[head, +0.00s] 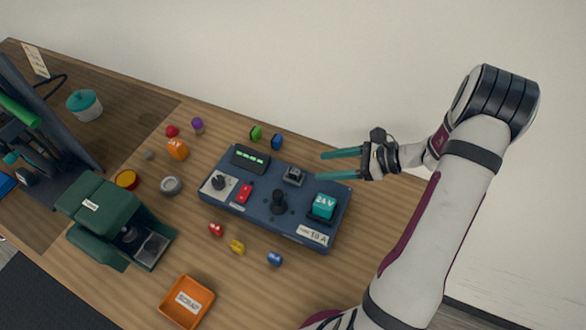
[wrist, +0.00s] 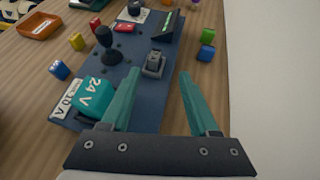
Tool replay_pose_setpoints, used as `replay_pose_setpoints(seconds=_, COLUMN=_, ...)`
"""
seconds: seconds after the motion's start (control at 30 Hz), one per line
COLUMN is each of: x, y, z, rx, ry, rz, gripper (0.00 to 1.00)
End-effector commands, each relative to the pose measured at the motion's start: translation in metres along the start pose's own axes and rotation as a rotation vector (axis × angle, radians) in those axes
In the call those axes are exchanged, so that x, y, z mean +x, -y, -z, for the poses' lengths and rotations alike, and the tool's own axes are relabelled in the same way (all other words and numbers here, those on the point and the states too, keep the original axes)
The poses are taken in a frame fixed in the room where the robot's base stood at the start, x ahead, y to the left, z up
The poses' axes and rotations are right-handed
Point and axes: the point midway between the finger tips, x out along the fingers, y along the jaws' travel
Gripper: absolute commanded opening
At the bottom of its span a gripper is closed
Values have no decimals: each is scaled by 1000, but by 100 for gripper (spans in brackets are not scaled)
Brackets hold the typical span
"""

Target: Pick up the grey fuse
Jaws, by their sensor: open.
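A small grey block (head: 293,175), which looks like the grey fuse, sits in a holder on the blue panel (head: 262,222). It also shows in the wrist view (wrist: 154,63), upright, just beyond and between my fingertips in the picture. My gripper (head: 320,166) has two teal fingers spread apart with nothing between them. It is right of the grey block in the head view, above the panel's back right part. In the wrist view my gripper (wrist: 160,73) points toward the block without visible contact. The panel carries a label reading 10 A (head: 313,235).
A teal 24 V block (head: 323,206) and a black knob lever (head: 279,201) rise from the panel near the grey block. Green (head: 256,133) and blue (head: 277,142) fuses lie behind it. Red, yellow and blue fuses lie in front, with an orange tray (head: 187,301) beyond.

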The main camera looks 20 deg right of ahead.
Motion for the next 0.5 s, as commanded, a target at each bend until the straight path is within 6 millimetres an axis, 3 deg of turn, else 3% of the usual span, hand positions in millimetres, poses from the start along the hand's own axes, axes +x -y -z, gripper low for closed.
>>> replay_pose_setpoints(seconds=0.4, x=70, y=-9, z=-2, rx=-1, ry=-1, rz=-4, gripper=61)
replay_pose_setpoints(seconds=0.5, x=77, y=-9, z=-2, rx=0, ry=0, rz=-2, gripper=61)
